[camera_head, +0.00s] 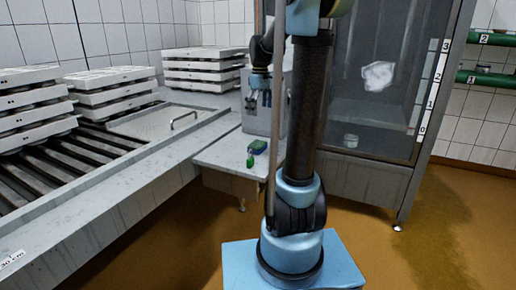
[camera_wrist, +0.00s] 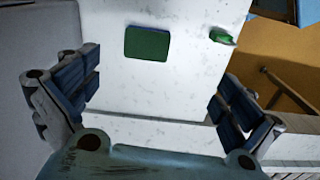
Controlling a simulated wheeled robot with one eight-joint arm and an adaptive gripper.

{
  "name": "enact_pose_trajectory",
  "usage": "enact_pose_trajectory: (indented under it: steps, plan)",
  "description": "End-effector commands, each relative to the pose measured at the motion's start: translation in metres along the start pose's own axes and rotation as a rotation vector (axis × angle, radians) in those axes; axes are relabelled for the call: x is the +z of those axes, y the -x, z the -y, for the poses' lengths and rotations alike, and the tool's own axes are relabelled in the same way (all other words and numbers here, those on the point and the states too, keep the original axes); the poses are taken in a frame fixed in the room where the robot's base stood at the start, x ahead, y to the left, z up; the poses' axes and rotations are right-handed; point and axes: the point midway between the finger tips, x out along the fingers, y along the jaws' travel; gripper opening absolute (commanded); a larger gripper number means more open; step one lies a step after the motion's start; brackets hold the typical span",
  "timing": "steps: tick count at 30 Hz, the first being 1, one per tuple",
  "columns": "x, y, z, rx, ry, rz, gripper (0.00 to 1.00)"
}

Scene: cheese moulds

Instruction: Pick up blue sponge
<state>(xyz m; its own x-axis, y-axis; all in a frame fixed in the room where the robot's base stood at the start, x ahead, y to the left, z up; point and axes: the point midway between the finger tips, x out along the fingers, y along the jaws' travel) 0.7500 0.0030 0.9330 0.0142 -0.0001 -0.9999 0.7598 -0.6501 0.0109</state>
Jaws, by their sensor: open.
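A flat rectangular block (camera_wrist: 147,43), probably the sponge, lies on a pale table. In the head view this block (camera_head: 258,146) is small, dark green, near the table's right side. My gripper (camera_wrist: 160,103) is open and empty, its two blue-padded fingers wide apart. The block lies beyond the fingertips, left of the middle between them, and nothing touches it. In the head view my gripper (camera_head: 258,98) hangs above the table, higher than the block.
A small bright green item (camera_wrist: 222,36) lies right of the block, near the table edge. The pale table (camera_head: 215,158) adjoins a metal roller bench (camera_head: 130,190) with stacked white moulds (camera_head: 110,85). A grey box (camera_head: 256,112) stands behind the block. A glass-fronted cabinet (camera_head: 385,110) is at right.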

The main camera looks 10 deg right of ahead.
Motion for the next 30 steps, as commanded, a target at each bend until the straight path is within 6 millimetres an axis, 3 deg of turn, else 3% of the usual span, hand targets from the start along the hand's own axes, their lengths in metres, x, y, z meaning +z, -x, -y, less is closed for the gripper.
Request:
enact_pose_trajectory:
  steps: [4, 11, 30]
  plan:
    - [-0.015, -0.001, -0.018, -0.009, 0.05, 0.007, 1.0]
    - [-0.017, -0.011, -0.028, -0.013, 0.067, 0.01, 1.0]
    - [-0.012, -0.111, -0.029, -0.012, 0.058, 0.01, 1.0]
